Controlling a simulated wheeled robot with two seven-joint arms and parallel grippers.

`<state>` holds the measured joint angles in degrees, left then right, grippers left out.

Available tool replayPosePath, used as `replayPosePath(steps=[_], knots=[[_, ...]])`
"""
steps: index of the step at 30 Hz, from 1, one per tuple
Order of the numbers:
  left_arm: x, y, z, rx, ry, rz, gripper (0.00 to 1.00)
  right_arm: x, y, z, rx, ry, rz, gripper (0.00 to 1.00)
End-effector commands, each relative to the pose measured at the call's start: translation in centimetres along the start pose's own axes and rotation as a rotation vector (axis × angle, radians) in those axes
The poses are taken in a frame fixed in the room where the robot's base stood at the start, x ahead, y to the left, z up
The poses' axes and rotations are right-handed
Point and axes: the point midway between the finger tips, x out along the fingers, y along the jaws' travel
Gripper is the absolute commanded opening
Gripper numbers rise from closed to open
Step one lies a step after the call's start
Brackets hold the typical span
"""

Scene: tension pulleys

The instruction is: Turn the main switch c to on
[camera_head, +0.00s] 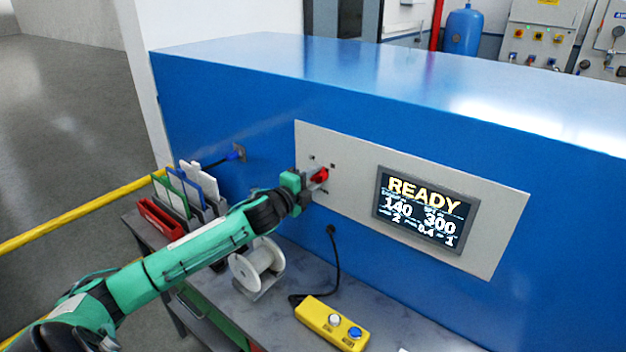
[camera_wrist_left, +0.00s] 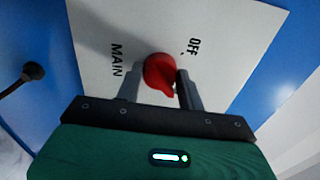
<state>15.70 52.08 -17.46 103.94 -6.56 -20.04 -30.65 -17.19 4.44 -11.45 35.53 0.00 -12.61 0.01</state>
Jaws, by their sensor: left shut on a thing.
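The main switch is a red rotary knob (camera_head: 320,175) on the light grey panel (camera_head: 345,194) of the blue machine. In the left wrist view the red knob (camera_wrist_left: 160,72) lies between my fingers, near the printed words MAIN and OFF. The knob's narrow tip points down toward the gripper body in that view. My left gripper (camera_head: 311,182) is at the panel, shut on the knob; its fingers (camera_wrist_left: 158,88) stand on both sides of it. The ON mark is not visible. My right gripper is in neither view.
A screen (camera_head: 424,207) reading READY sits right of the switch. Below are a grey bench with a white spool (camera_head: 257,262), a yellow button box (camera_head: 332,322) with a black cable, and a folder rack (camera_head: 186,195). A yellow rail (camera_head: 75,212) runs at the left.

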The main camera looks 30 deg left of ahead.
Motion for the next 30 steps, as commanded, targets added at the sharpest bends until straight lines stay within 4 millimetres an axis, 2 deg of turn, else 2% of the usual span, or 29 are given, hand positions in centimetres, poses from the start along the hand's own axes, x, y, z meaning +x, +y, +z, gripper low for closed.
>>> replayPosePath(steps=[12,13,15,16,25,30], knots=[[0.0,0.1,0.0,0.007,0.000,0.000,0.16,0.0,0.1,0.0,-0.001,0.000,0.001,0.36],[0.0,0.1,0.0,0.007,0.000,0.000,0.45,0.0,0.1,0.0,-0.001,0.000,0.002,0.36],[0.0,0.1,0.0,0.007,0.000,0.001,0.58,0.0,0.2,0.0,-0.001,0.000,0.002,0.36],[0.0,0.1,0.0,0.007,0.000,0.000,0.61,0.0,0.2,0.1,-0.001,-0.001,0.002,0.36],[-0.1,0.1,0.0,0.006,0.000,0.001,0.61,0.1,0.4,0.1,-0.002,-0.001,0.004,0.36],[-1.3,0.3,0.0,0.005,0.000,0.001,0.61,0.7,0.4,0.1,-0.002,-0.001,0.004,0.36]])
